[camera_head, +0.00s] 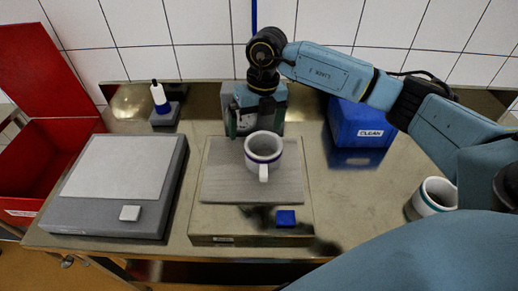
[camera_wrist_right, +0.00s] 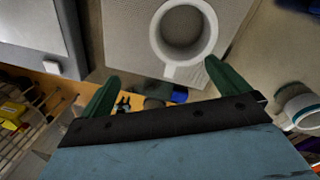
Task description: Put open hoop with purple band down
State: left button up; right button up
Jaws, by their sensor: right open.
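The white hoop with a purple band (camera_head: 263,158) stands upright on the grey ribbed plate (camera_head: 215,190) in the middle of the table, its handle toward the front. In the right wrist view the hoop (camera_wrist_right: 165,45) shows from above, with a grey inside and its handle pointing between the fingers. My right gripper (camera_head: 255,126) is just behind the hoop in the head view. Its green fingers are spread apart with nothing held between them, and they show in the wrist view (camera_wrist_right: 163,82). My left gripper is not in view.
A white hoop with a teal band (camera_head: 438,195) stands at the right. A blue box marked CLEAN (camera_head: 362,125) is at the back right. A grey flat device (camera_head: 115,170) and a red bin (camera_head: 40,160) are left.

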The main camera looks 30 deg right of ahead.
aim_at(266, 138)
jog(key=shift+m+h, duration=0.3)
jog(key=shift+h, duration=0.4)
jog(key=shift+w+d+f+p, duration=0.15)
jog(key=shift+d+f, duration=0.3)
jog(key=shift+f, duration=1.65)
jog(key=shift+s+d+f+p, duration=0.15)
jog(key=shift+d+f, duration=0.35)
jog(key=shift+f, duration=1.55)
jog(key=shift+w+d+f+p, duration=0.2)
jog(key=shift+d+f, duration=0.25)
jog(key=shift+f, duration=1.65)
jog(key=shift+r, duration=0.1)
jog(key=c, duration=0.8)
